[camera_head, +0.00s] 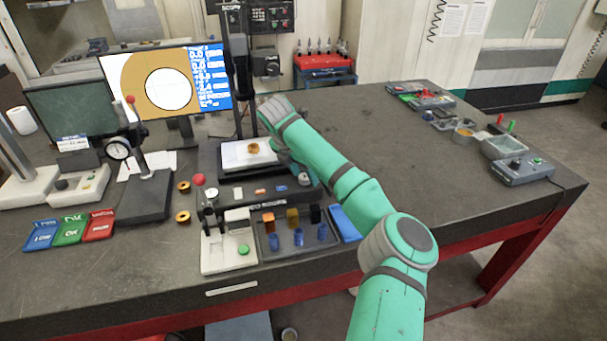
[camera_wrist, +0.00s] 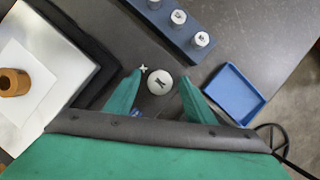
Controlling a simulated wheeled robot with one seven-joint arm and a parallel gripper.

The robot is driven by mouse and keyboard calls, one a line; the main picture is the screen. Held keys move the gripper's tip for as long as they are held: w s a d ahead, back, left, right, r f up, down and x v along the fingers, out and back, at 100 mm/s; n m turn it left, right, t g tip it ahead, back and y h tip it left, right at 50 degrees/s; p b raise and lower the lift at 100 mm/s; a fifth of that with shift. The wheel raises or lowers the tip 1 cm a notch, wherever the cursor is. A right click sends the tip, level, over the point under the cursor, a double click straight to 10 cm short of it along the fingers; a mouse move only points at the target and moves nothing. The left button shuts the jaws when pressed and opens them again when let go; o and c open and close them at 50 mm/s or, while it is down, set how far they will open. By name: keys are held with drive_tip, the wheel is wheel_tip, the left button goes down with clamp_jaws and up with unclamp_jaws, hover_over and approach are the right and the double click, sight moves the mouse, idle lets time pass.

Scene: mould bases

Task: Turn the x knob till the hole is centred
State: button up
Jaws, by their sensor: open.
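The x knob (camera_wrist: 160,82) is a round pale knob with a dark mark, beside a small white X label (camera_wrist: 143,68). My gripper (camera_wrist: 160,90) is open, with one green finger on each side of the knob and visible gaps; I cannot tell finger height. In the head view my arm's end partly hides the stage's right side. The monitor (camera_head: 216,75) shows the hole (camera_head: 168,88) as a white circle in an orange field, somewhat right of the picture area's middle. The orange ring part (camera_head: 254,148) lies on the white stage plate (camera_head: 236,160); it also shows in the wrist view (camera_wrist: 14,82).
A blue tray (camera_wrist: 236,93) lies right of the gripper. A dark blue block with several silver pins (camera_wrist: 200,40) stands beyond it. A parts tray (camera_head: 266,249) and a white gauge stand (camera_head: 228,262) stand in front of the stage.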

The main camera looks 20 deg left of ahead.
drive_tip(key=shift+f, duration=0.15)
drive_tip(key=c, duration=1.1)
drive_tip(key=shift+o, duration=0.2)
drive_tip(key=n, duration=0.2)
drive_tip(key=n+y, duration=0.1)
drive_tip(key=shift+w+d+n+y, duration=0.1)
drive_tip(key=shift+d+n+y, duration=0.1)
drive_tip(key=shift+n+y, duration=0.15)
drive_tip(key=n+y, duration=0.1)
drive_tip(key=n, duration=0.1)
drive_tip(key=n+y, duration=0.1)
drive_tip(key=n, duration=0.2)
drive_tip(key=shift+d+n, duration=0.1)
drive_tip(key=shift+n, duration=0.25)
drive_tip(key=n, duration=0.2)
drive_tip(key=n+g+y, duration=0.1)
drive_tip(key=n, duration=0.1)
drive_tip(key=shift+y, duration=0.25)
drive_tip(key=shift+w+n+g+y, duration=0.1)
drive_tip(key=shift+n+g+y, duration=0.4)
drive_tip(key=shift+n, duration=1.5)
